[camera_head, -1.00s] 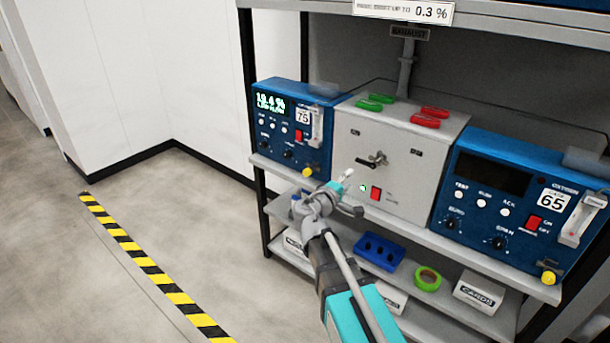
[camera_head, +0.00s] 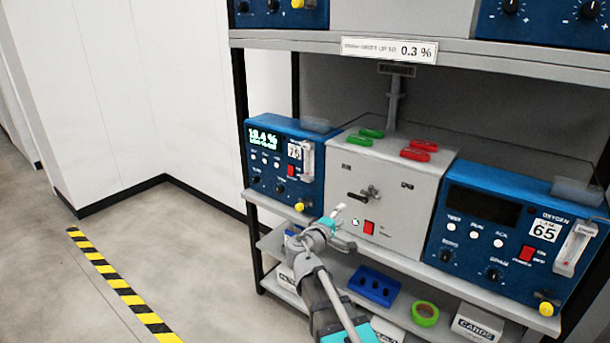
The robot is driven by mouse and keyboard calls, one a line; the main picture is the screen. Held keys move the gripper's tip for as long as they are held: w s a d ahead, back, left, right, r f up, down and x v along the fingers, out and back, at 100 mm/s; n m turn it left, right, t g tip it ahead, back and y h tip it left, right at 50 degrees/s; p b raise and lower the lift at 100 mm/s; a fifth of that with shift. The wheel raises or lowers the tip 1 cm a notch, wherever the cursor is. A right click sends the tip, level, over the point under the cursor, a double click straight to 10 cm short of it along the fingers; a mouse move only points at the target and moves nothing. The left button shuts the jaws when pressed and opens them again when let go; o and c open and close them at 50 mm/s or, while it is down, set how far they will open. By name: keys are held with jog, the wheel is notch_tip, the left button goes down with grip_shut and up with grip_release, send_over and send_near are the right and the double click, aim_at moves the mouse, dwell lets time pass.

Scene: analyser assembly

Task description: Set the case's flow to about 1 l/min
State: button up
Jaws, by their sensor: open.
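The left blue case (camera_head: 285,150), labelled 75, stands on the middle shelf with its green display lit. The display reads about 19.4 %, with a smaller line below too blurred to read surely. A clear flow tube (camera_head: 307,160) is on its front right, and its level is too small to read. A yellow knob (camera_head: 299,207) sits low on that corner. My gripper (camera_head: 342,228) is open and empty, right of this knob and apart from it in the picture, before the grey box. The right blue case (camera_head: 490,215), labelled 65, has a dark display, a flow tube (camera_head: 574,248) and a yellow knob (camera_head: 546,309).
The grey box (camera_head: 400,190) with a black lever, red switch and green and red clips stands between the cases. The lower shelf holds a blue block (camera_head: 374,287), a green tape roll (camera_head: 425,313) and a CARDS box (camera_head: 482,325). Floor at left is free.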

jog(key=w+a+f+m+b, duration=0.2)
jog(key=a, duration=0.1)
jog(key=w+a+f+m+b, duration=0.2)
jog(key=a, duration=0.1)
jog(key=w+a+f+m+b, duration=0.2)
jog(key=shift+w+a+f+m+b, duration=0.2)
jog(key=shift+a+f+m+b, duration=0.1)
jog(key=shift+a+m, duration=0.1)
jog(key=m+b, duration=0.6)
jog(key=m, duration=0.2)
send_near(298, 209)
jog(key=v, duration=0.3)
jog(key=shift+s+a+m, duration=0.1)
jog(key=shift+a+m, duration=0.1)
jog(key=shift+m, duration=0.2)
jog(key=x, duration=1.4)
grip_shut()
